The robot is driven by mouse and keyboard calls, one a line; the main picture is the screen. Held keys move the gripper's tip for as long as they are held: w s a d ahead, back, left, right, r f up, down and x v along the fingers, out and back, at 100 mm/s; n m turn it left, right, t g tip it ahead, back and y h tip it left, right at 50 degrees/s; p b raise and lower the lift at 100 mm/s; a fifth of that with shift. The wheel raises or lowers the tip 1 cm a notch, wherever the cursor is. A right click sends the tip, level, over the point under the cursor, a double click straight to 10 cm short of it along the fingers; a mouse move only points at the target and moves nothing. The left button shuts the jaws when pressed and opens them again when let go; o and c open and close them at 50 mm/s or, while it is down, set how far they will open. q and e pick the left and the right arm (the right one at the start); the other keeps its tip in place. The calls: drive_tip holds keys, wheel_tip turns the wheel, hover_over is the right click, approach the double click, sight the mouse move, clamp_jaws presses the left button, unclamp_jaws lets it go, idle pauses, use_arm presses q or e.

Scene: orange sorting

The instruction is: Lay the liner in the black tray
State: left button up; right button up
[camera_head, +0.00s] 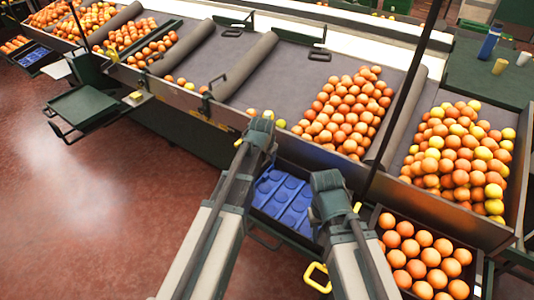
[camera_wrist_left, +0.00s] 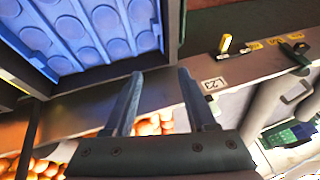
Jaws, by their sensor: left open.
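The blue liner (camera_head: 284,194), with round pockets, appears between my two arms in the head view. It seems to sit inside the dark rim of the black tray (camera_head: 263,236), but my arms hide parts of both. In the left wrist view the liner (camera_wrist_left: 85,32) fills the upper left, inside the dark tray rim (camera_wrist_left: 105,75). My left gripper (camera_wrist_left: 160,74) is open and empty, with its fingers apart, just beyond the rim. In the head view my left gripper (camera_head: 262,120) is above the far side of the tray. My right gripper (camera_head: 327,178) is at the liner's right side; its fingertips are hidden.
A crate of oranges (camera_head: 426,213) stands right of the tray. Behind it, sloped bins hold oranges (camera_head: 350,110) and mixed orange and yellow fruit (camera_head: 455,150). A green stand (camera_head: 84,107) is at the left. The red floor (camera_head: 90,210) at the left is clear.

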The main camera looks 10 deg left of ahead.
use_arm(q)
drive_tip(key=s+d+f+g, duration=0.1)
drive_tip(key=s+d+g, duration=0.2)
drive_tip(key=s, duration=1)
drive_tip(key=s+d+f+n+g, duration=0.1)
drive_tip(key=s+d+g, duration=0.1)
drive_tip(key=s+d, duration=0.5)
drive_tip(key=s, duration=0.6)
drive_tip(key=shift+s+f+g+y, duration=0.25)
drive_tip(key=shift+s+g+y, duration=0.05)
drive_tip(key=shift+s+g, duration=0.1)
drive_tip(key=shift+r, duration=0.1)
drive_tip(key=shift+r, duration=0.2)
